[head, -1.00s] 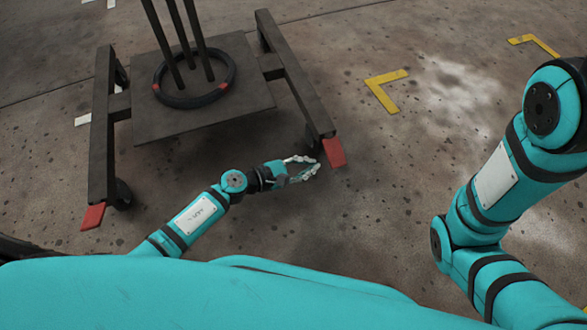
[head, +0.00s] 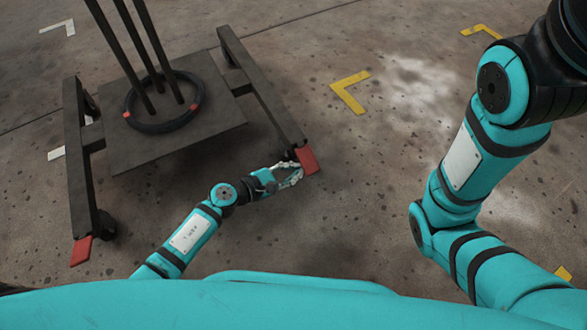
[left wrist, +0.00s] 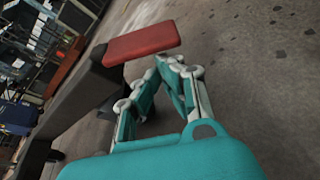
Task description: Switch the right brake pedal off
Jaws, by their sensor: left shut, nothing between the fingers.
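The right brake pedal (head: 308,161) is a red plate at the near end of the stand's right dark leg. It also shows in the left wrist view (left wrist: 141,43), just past the fingertips. My left gripper (head: 297,170) is shut and empty, with its tips close beside the pedal's left side in the head view; I cannot tell whether they touch it. In the left wrist view the fingers (left wrist: 163,66) point at the pedal's lower edge. My right gripper is out of view; only my right arm shows.
The left red pedal (head: 81,250) is on the stand's left leg. A dark base plate (head: 175,130) between the legs carries a black ring (head: 190,119) and several poles. Yellow corner marks (head: 350,92) lie on the open concrete floor at right.

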